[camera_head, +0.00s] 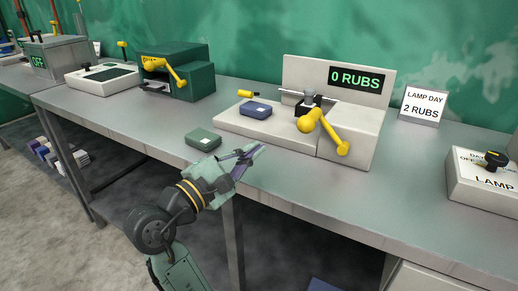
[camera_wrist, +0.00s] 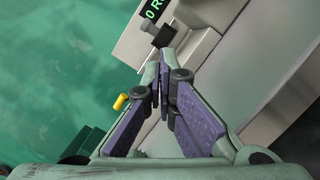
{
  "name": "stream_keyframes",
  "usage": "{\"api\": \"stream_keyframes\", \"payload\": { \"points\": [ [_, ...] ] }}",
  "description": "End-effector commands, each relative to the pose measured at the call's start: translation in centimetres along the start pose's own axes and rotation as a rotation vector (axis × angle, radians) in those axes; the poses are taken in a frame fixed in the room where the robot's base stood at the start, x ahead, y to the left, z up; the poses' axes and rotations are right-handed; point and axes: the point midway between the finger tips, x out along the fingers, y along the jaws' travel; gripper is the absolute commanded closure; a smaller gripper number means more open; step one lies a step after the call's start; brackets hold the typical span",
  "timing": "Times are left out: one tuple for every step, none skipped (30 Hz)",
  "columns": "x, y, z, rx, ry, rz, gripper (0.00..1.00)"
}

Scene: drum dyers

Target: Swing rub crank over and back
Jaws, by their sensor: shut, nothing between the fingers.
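The rub machine (camera_head: 350,131) is a pale box with a display reading "0 RUBS". Its yellow rub crank (camera_head: 325,131) is on the front, with the hub at the upper left and the knob tilted down to the right. A blue block (camera_head: 255,110) lies on the machine's low left bed. The crank is not clearly visible there.
A green-grey block (camera_head: 203,138) lies near the table's front edge, close to my gripper. A sign (camera_head: 418,105) reads "LAMP DAY 2 RUBS". A lamp box (camera_head: 480,180) stands at right. A green machine (camera_head: 180,72) with another yellow crank stands at left.

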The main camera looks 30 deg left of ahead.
Motion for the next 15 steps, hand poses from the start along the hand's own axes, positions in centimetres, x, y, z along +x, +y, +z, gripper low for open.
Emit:
{"api": "stream_keyframes", "payload": {
  "points": [
    [1.1,0.1,0.2,-0.001,-0.004,-0.003,1.0],
    [1.8,0.1,0.2,-0.001,-0.004,-0.002,1.0],
    [2.6,0.1,0.2,0.0,-0.004,-0.003,1.0],
    [3.3,0.1,0.3,0.001,-0.005,-0.003,1.0],
    [4.0,0.1,0.2,0.001,-0.003,-0.002,1.0],
    [4.9,0.2,0.2,0.001,-0.004,-0.002,1.0],
    [5.5,0.1,0.3,0.002,-0.004,-0.002,1.0],
    [6.2,0.1,0.3,0.002,-0.003,-0.002,1.0],
    [7.0,0.2,0.2,0.001,-0.003,-0.001,1.0],
    [7.6,0.2,0.2,0.001,-0.002,-0.002,1.0],
    [8.2,0.1,0.2,0.002,-0.003,-0.002,1.0],
    [8.3,0.3,1.0,0.006,-0.001,0.002,1.0],
    [8.3,0.3,1.5,0.007,-0.001,0.002,1.0],
    [8.4,0.3,2.0,0.007,-0.001,0.002,1.0],
    [8.5,0.2,2.4,0.006,-0.001,0.001,1.0]
  ]
}}
